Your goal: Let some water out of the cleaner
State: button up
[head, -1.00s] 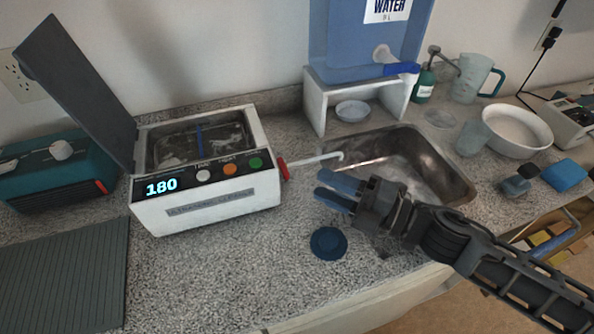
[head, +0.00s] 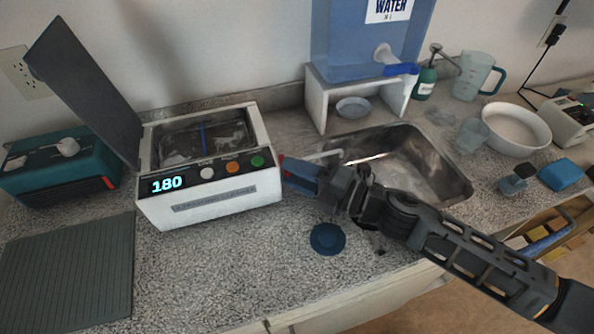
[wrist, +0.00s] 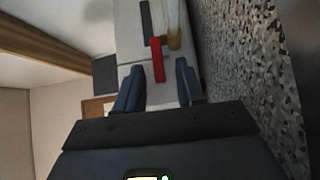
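The white ultrasonic cleaner (head: 215,203) stands on the counter with its lid raised and liquid in its basin (head: 204,140). Its display (head: 167,184) reads 180. A red drain lever sits on its right side, mostly hidden behind my fingers in the head view; a small red part (head: 281,159) shows. A pale spout (head: 326,154) runs from there toward the sink. My gripper (head: 290,175) is at the lever. In the wrist view the red lever (wrist: 157,60) stands between the blue fingertips of my gripper (wrist: 159,78), with gaps on both sides; the fingers are open.
The metal sink (head: 440,175) lies right of the cleaner, behind my arm. A dark blue round stopper (head: 328,239) lies on the counter in front. A blue water tank (head: 365,45) on a white stand (head: 317,100) is behind. A grey ribbed mat (head: 65,270) lies at left.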

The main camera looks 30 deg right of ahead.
jog(key=shift+c, duration=0.3)
grip_shut()
